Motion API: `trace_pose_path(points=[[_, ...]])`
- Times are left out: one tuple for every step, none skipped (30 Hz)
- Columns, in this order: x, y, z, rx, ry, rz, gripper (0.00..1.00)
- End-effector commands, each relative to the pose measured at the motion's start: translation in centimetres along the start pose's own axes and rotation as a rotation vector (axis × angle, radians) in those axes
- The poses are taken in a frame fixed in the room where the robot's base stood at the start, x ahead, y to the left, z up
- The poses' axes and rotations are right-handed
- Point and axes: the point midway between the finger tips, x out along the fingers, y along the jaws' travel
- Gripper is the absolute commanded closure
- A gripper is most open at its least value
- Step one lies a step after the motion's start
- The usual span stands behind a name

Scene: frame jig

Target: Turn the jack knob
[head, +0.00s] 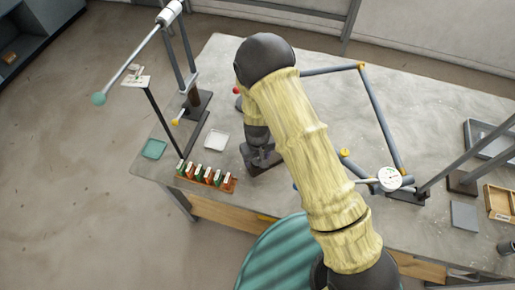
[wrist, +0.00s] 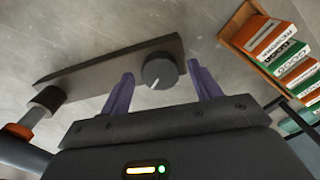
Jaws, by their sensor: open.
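The jack knob (wrist: 158,72) is a dark round knob with a white pointer line, on a dark flat bar (wrist: 92,78) in the wrist view. My gripper (wrist: 160,70) is open, with one purple finger on each side of the knob. A gap shows between the knob and each finger, a little wider on the right. In the head view my gripper (head: 261,158) is low over the table near its front edge, below my arm. The knob is hidden there by my gripper.
A wooden rack of green and orange labelled blocks (head: 206,177) stands left of my gripper; it also shows in the wrist view (wrist: 275,48). A dial gauge (head: 389,179) and tube frame (head: 381,115) stand to the right.

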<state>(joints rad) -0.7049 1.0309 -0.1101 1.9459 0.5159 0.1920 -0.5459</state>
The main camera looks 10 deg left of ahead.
Motion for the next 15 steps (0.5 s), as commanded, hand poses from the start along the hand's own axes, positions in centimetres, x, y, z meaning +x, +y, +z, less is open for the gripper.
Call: trace_pose_path(points=[[-0.3, 0.0, -0.1, -0.001, 0.002, 0.000, 0.37], [-0.5, 0.0, -0.1, -0.001, 0.003, 0.000, 0.37], [-0.9, 0.0, -0.1, -0.001, 0.003, 0.001, 0.37], [-1.2, 0.0, -0.1, -0.001, 0.003, 0.001, 0.37], [-1.5, 0.0, -0.1, -0.001, 0.004, 0.001, 0.37], [-2.0, 0.0, -0.1, -0.001, 0.003, 0.000, 0.37], [-2.5, 0.0, -0.1, -0.001, 0.004, 0.000, 0.37], [-2.9, 0.0, -0.1, -0.001, 0.005, 0.001, 0.37], [-3.6, 0.0, -0.1, -0.002, 0.005, 0.001, 0.37], [-4.0, 0.0, -0.1, -0.002, 0.005, 0.001, 0.37], [-4.5, 0.0, -0.1, -0.001, 0.005, 0.001, 0.37], [-5.1, 0.0, -0.1, -0.001, 0.004, 0.000, 0.37], [-5.6, 0.0, -0.1, -0.001, 0.004, 0.001, 0.37], [-6.1, 0.0, -0.1, -0.001, 0.005, 0.001, 0.37], [-6.8, 0.0, -0.1, -0.001, 0.005, 0.001, 0.37]])
